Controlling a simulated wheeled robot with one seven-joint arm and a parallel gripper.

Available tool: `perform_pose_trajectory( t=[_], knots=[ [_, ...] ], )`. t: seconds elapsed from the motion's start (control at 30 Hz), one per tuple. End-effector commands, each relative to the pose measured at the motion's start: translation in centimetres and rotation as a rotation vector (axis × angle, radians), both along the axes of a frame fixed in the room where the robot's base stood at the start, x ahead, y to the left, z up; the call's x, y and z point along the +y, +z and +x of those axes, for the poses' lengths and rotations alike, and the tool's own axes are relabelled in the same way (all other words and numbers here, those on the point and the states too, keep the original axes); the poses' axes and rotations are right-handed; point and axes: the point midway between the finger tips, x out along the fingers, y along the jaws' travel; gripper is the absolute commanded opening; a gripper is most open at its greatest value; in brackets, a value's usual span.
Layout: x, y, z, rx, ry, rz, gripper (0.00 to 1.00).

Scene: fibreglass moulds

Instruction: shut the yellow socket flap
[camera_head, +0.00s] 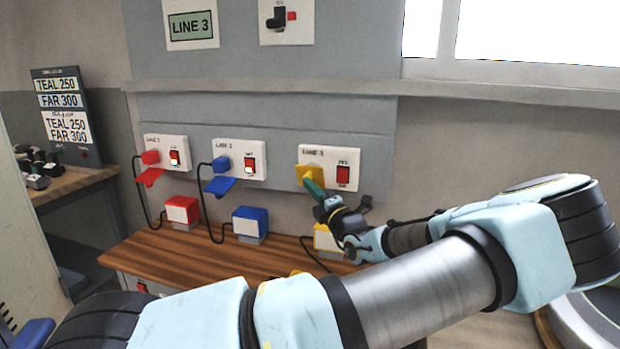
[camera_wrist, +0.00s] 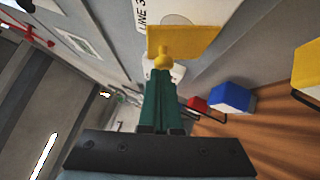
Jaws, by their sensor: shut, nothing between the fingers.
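The yellow socket flap (camera_head: 308,173) is on the LINE 3 wall plate (camera_head: 328,160), left of that plate's red switch. It covers the socket area from the head view; how far it stands off the plate is hard to tell. My gripper (camera_head: 311,186) is at the flap's lower side with its green fingers together and empty. In the wrist view the flap (camera_wrist: 190,42) lies just beyond the fingertips (camera_wrist: 163,72). A small yellow knob (camera_wrist: 160,57) on it is right at the tips, seemingly touching or nearly so.
Left of it are a blue flap (camera_head: 219,186) and a red flap (camera_head: 149,177), both hanging open with plugs in their sockets. Red (camera_head: 181,211), blue (camera_head: 250,222) and yellow (camera_head: 326,240) boxes stand along the wooden bench (camera_head: 190,257). Black cables hang beside the left two plates.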

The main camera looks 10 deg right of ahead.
Motion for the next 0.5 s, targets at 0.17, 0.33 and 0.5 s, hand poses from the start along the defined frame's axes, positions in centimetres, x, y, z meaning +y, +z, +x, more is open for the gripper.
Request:
perform_pose_trajectory(
  t=[0.17,0.33,0.5],
  knots=[
    [-0.2,2.0,0.5,0.095,-0.001,0.05,0.0],
    [-0.5,2.3,0.9,0.153,0.0,0.083,0.0],
    [-0.7,2.8,1.4,0.149,-0.001,0.082,0.0]
  ],
)
